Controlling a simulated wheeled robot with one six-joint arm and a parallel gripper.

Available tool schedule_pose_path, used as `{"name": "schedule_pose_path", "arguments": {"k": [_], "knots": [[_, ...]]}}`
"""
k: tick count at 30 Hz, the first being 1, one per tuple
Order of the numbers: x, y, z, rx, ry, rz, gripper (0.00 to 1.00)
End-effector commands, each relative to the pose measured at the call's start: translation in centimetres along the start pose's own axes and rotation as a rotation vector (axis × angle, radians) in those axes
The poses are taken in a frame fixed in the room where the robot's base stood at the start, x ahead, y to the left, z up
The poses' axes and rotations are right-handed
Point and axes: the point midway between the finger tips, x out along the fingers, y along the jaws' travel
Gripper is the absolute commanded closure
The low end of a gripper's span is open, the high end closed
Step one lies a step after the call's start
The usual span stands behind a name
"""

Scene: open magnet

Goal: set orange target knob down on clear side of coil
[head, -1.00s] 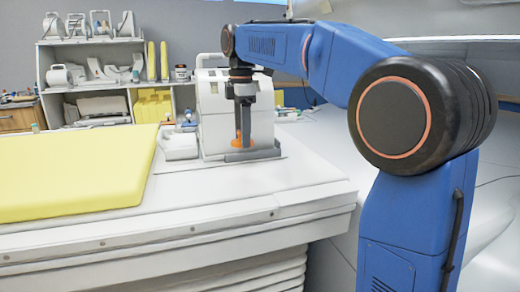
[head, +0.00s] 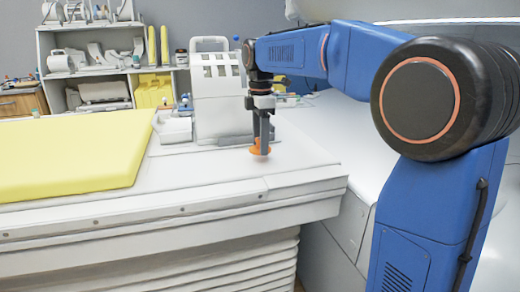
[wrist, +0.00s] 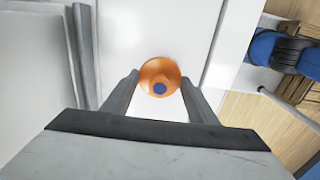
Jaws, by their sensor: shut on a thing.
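The orange target knob (head: 260,148) is between the fingertips of my gripper (head: 261,142), which is shut on it. In the wrist view the knob (wrist: 160,77) is a round orange disc with a blue spot, between the two grey fingers (wrist: 160,95). The white coil (head: 221,95), with slots and a handle on top, stands just left of and behind my gripper on the white table (head: 215,170). The knob is close to the table top to the right of the coil. I cannot tell whether it touches the table.
A yellow pad (head: 70,155) covers the left of the table. A small white part (head: 174,128) lies left of the coil. Shelves (head: 110,70) with white coils stand behind. The table's front and right edges are near my gripper; bare table lies in front of it.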

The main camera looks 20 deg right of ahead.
Motion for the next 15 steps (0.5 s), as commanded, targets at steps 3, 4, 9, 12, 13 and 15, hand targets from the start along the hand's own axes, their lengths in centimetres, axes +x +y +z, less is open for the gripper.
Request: {"name": "schedule_pose_path", "arguments": {"k": [3,4,9,12,13,15], "knots": [[1.7,-0.1,0.0,0.000,0.000,-0.003,0.70],[2.1,-0.1,0.0,0.000,0.000,-0.002,0.70],[2.9,0.0,0.0,0.000,0.000,0.000,0.70],[2.9,0.0,0.0,0.000,0.000,0.000,0.70],[2.9,0.0,0.0,0.000,0.000,0.000,0.70],[2.9,0.0,0.0,0.000,0.000,0.000,0.70]]}}
